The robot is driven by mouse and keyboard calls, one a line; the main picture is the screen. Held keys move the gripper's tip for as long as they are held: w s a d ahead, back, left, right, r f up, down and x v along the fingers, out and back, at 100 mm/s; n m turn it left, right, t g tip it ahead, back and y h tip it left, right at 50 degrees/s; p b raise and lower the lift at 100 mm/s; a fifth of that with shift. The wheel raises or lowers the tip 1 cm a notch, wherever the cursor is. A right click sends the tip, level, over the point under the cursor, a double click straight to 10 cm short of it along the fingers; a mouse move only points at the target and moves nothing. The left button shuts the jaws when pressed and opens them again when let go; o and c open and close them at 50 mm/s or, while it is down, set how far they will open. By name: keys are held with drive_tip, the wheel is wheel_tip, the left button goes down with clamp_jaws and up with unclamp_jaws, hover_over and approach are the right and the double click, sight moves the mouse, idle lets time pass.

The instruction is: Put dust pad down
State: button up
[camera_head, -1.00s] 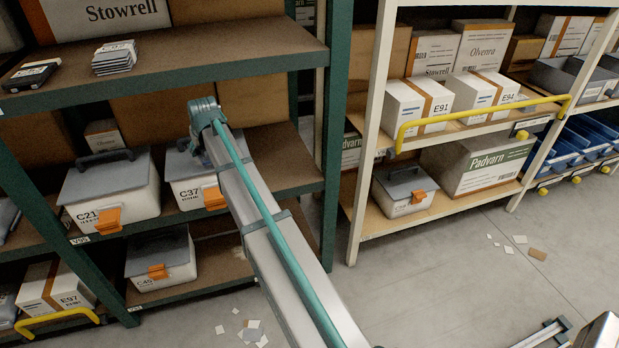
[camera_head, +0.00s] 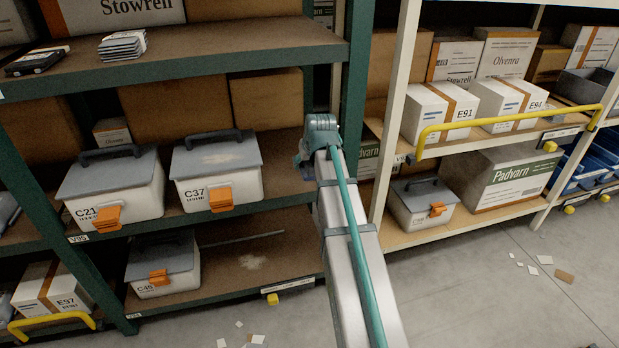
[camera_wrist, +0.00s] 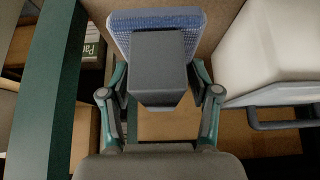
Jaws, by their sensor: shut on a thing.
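The dust pad (camera_wrist: 155,20) shows in the wrist view as a blue textured pad with a dark grey block handle (camera_wrist: 158,68). My gripper (camera_wrist: 160,80) is shut on this handle, one finger on each side. The pad's working face is hidden. In the head view my arm reaches up to the right end of the middle shelf, beside the box C37 (camera_head: 218,175). A pale dusty patch shows on the C37 lid (camera_head: 220,157).
A green rack post (camera_wrist: 45,90) stands close left of my gripper in the wrist view, and a pale box (camera_wrist: 270,50) with a handle stands right. Box C21 (camera_head: 115,190) is left of C37. The lower shelf (camera_head: 235,275) has bare room and a pale patch.

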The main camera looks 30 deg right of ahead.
drive_tip(key=w+d+f, duration=0.1)
drive_tip(key=w+f, duration=0.2)
drive_tip(key=w, duration=0.1)
drive_tip(key=w+d+f, duration=0.1)
drive_tip(key=w+f, duration=0.2)
drive_tip(key=w, duration=0.1)
drive_tip(key=w+d+f, duration=0.2)
drive_tip(key=w+f, duration=0.1)
drive_tip(key=shift+w+d, duration=0.1)
drive_tip(key=shift+w, duration=0.3)
drive_tip(key=shift+w+f+b, duration=0.1)
drive_tip(key=shift+f+b, duration=0.2)
drive_tip(key=shift+f, duration=1.4)
drive_tip(key=shift+f, duration=0.15)
drive_tip(key=o, duration=1.3)
drive_tip(key=shift+r, duration=0.2)
drive_tip(key=v, duration=1.2)
